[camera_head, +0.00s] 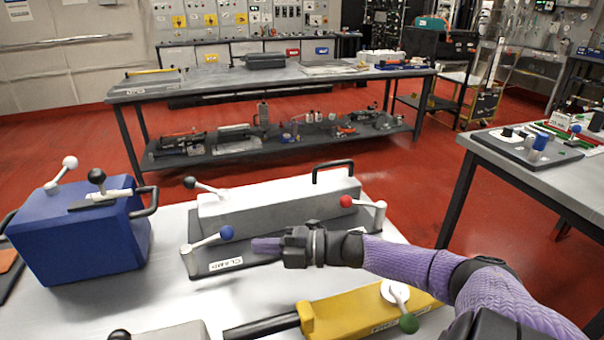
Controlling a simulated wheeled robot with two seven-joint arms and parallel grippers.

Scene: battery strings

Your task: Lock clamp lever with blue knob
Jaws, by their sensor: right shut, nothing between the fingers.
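The blue knob (227,233) sits on the end of a light grey lever (205,242) at the front left of a clamp. The clamp has a dark base plate (200,265) with a CLAMP label (225,264) and carries a white and grey block (280,200). My right gripper (258,246) comes in from the right, shut and empty. Its fingertips point left at the clamp's front and lie just right of the blue knob, apart from it in the picture. My left gripper is out of view.
The clamp also has a black knob (190,182), a red knob (346,201) and a black handle (333,163). A blue box (75,240) with levers stands left. A yellow device (350,312) with a green knob (408,323) lies in front. Bare table shows between.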

